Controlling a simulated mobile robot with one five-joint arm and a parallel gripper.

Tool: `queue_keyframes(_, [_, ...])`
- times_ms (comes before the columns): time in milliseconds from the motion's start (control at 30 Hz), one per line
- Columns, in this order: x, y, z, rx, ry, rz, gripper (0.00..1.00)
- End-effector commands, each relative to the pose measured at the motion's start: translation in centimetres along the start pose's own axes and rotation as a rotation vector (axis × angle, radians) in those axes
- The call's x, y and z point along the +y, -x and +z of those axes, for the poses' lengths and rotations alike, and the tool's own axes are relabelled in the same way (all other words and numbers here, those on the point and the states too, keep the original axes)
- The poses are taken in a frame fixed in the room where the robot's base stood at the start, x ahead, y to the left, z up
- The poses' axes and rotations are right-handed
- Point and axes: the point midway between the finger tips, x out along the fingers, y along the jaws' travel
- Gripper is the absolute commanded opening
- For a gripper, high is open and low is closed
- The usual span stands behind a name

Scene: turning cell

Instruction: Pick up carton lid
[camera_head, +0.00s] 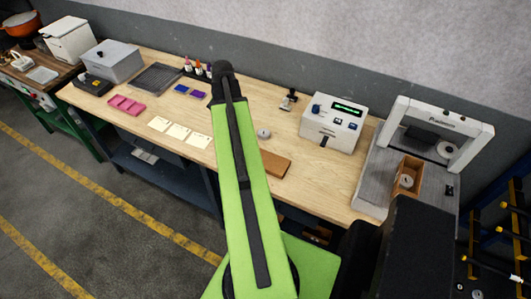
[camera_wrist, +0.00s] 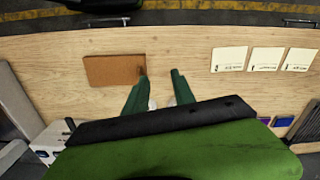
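The carton lid (camera_wrist: 113,71) looks like a flat brown rectangle lying on the wooden bench, in the upper left of the wrist view. In the head view the lid (camera_head: 272,164) lies near the bench's front edge, just right of my green arm, which may cover its left end. My gripper (camera_wrist: 159,73) has two dark green fingers spread apart with bare wood between them. The left fingertip is at the lid's right edge in the picture; I cannot tell whether it touches. In the head view my gripper's fingers are hidden.
A small round grey-white object (camera_head: 263,133) stands behind the lid. A white device (camera_head: 333,122) stands right of it, and an open brown carton (camera_head: 407,176) sits on a grey plate further right. White cards (camera_head: 180,132) lie to the left. Bare bench surrounds the lid.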

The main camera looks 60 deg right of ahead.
Motion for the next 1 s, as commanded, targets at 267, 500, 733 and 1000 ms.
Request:
queue_keyframes(267, [7.0, 2.1, -4.1, 0.0, -0.213, 0.0, 0.31])
queue_keyframes(500, [7.0, 0.1, -4.0, 0.0, -0.211, 0.0, 0.31])
queue_keyframes(733, [7.0, -4.8, -4.0, 0.0, -0.21, 0.0, 0.31])
queue_keyframes(1000, [7.0, -10.1, -4.0, 0.0, -0.21, 0.0, 0.31])
